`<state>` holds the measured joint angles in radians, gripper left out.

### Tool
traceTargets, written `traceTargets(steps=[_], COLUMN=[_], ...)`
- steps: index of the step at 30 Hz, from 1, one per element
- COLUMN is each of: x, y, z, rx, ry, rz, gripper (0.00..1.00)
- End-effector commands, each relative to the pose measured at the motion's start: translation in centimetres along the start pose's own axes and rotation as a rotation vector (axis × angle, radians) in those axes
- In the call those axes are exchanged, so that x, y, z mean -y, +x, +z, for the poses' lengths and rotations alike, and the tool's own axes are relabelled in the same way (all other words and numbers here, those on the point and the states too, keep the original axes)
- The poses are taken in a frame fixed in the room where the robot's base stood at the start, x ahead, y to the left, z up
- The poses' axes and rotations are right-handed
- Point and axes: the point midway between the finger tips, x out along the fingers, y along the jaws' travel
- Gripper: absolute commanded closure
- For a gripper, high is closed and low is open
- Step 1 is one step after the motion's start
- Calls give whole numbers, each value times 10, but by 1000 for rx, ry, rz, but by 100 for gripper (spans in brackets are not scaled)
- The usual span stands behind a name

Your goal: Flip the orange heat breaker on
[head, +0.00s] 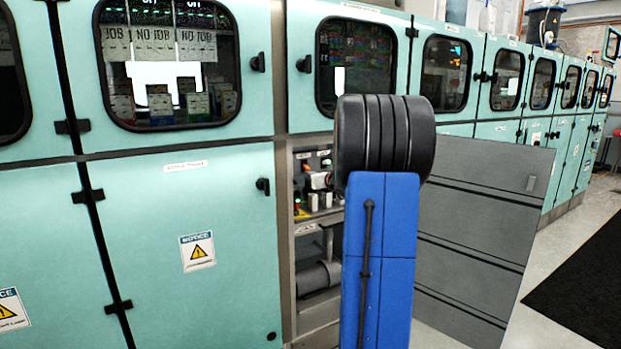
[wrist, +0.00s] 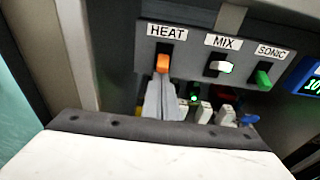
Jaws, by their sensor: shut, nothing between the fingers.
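The orange heat breaker (wrist: 163,63) sits on the panel under the HEAT label in the wrist view. My gripper (wrist: 163,80) is shut and empty, with its fingertips just below the orange lever. I cannot tell whether they touch it. In the head view the open compartment (head: 307,228) holds the breaker panel, and my arm hides its right part. An orange spot (head: 306,167) shows at the top of that panel.
A white MIX switch (wrist: 217,67) and a green SONIC switch (wrist: 264,80) stand to the right of the heat breaker. Below them are several white switches (wrist: 203,112). A grey open door (head: 475,230) stands right of the compartment.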

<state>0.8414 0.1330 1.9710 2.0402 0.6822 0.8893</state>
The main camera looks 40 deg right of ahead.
Motion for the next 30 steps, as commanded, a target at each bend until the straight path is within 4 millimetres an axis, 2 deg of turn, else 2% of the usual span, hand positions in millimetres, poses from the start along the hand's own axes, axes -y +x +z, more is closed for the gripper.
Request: traceTargets(steps=[18, 30], x=[0, 0], y=[-5, -7], z=[12, 20], rx=[-209, -212], ry=[-2, 0], rz=[0, 0], gripper=[100, 100])
